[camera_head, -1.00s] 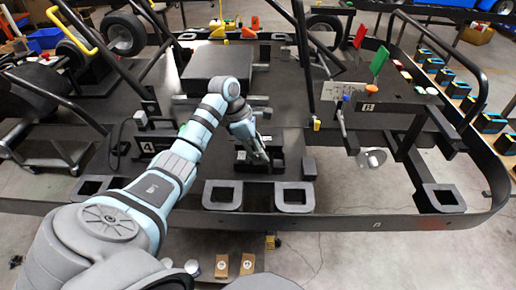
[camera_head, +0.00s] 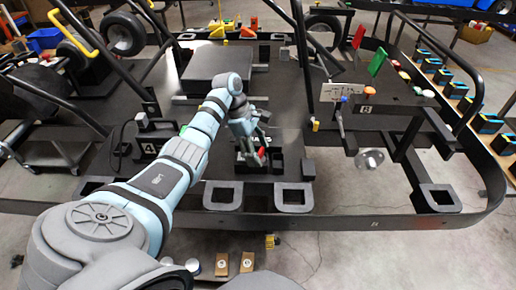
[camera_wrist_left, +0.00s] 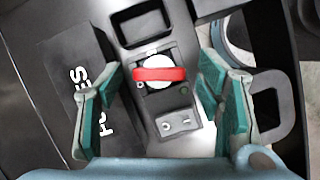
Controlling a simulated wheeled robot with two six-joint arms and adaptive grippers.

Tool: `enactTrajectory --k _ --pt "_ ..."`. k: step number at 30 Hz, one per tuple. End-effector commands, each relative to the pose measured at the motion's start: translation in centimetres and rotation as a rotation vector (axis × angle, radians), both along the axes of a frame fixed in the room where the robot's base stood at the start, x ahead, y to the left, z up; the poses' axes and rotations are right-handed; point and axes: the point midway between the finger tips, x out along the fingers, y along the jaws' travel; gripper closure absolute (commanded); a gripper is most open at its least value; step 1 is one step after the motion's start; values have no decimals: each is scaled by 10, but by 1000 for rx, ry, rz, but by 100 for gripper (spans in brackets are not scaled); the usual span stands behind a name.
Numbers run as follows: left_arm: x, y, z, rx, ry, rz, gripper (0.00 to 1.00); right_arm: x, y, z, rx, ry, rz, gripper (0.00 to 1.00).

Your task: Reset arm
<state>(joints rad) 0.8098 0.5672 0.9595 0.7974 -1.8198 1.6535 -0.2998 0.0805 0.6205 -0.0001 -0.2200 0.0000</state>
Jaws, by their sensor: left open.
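My left gripper (camera_head: 256,150) is open above a small dark panel box on the kart stand in the head view. In the left wrist view its two teal-padded fingers (camera_wrist_left: 165,105) stand apart on either side of a red bar switch on a white round base (camera_wrist_left: 159,74). The red switch also shows just below the fingertips in the head view (camera_head: 261,153). Nothing is between the pads that I can see gripped. Below the switch is a grey plate with small round details (camera_wrist_left: 178,124). My right gripper is not in view.
A black box with white lettering (camera_wrist_left: 75,70) lies left of the switch in the wrist view. Square-ringed grey sockets (camera_head: 293,197) line the stand's front edge. A raised dark block (camera_head: 217,66) stands behind my arm. Coloured buttons and flags (camera_head: 377,62) are at right.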

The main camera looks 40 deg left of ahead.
Motion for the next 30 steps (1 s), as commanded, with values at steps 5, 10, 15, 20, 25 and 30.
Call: enactTrajectory --k 5,10,15,20,25,30 --pt "0 5 13 0 -4 1 40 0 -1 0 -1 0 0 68" --pt "-6 19 47 1 -4 2 40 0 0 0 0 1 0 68" --pt "-9 27 68 0 -1 0 40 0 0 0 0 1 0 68" --pt "-9 28 70 0 0 0 40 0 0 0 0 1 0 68" --pt "-9 28 85 0 0 0 40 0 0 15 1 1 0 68" --pt "-9 28 123 -1 -1 0 40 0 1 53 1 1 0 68"
